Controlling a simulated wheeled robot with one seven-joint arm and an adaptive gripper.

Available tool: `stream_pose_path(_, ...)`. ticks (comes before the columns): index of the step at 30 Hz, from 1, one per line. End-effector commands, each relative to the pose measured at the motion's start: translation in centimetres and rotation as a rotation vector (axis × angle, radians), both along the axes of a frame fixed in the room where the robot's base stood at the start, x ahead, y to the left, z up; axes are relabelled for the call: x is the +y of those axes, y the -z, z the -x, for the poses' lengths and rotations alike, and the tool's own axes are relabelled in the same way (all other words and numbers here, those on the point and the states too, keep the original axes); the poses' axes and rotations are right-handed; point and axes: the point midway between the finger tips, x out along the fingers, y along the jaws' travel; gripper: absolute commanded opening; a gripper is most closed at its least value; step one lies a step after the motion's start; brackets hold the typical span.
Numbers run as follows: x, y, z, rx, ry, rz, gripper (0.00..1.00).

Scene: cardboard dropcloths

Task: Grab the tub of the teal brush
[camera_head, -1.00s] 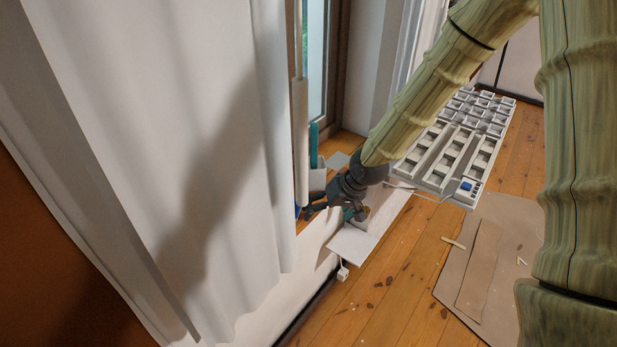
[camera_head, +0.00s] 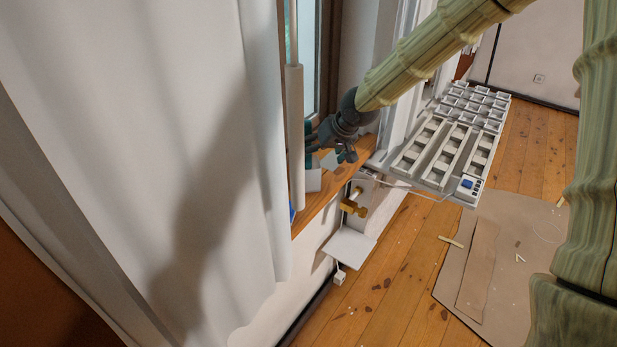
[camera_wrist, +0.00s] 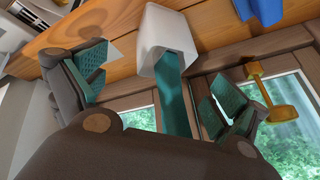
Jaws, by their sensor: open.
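A white tub (camera_wrist: 160,32) with a teal brush (camera_wrist: 174,100) in it stands on the wooden windowsill. In the wrist view both lie between my two spread fingers, with the tub's opening toward the camera. My gripper (camera_wrist: 155,88) is open and empty, its teal-padded fingers apart from the tub. In the head view my gripper (camera_head: 333,152) is over the sill, close beside the white tub (camera_head: 313,178). There the brush is mostly hidden by my gripper and hard to tell from its teal pads.
A white curtain (camera_head: 200,150) and pale pole (camera_head: 295,130) stand close left of the tub. A blue thing (camera_wrist: 252,10) is on the sill. A brass window handle (camera_wrist: 262,92) shows behind. A brass valve (camera_head: 352,206) and white shelf (camera_head: 348,247) are below the sill; a grey-white tray rack (camera_head: 445,150) is right.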

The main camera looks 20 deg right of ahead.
Motion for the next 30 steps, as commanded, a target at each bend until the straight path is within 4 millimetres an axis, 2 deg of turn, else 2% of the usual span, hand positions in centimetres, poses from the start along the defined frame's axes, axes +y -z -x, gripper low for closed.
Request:
stream_pose_path(8,0.3,1.1,-0.5,0.002,0.001,0.000,0.98)
stream_pose_path(21,1.8,4.6,-2.5,0.001,0.003,0.001,0.98)
stream_pose_path(30,1.9,4.9,-2.7,0.000,0.002,-0.001,0.98)
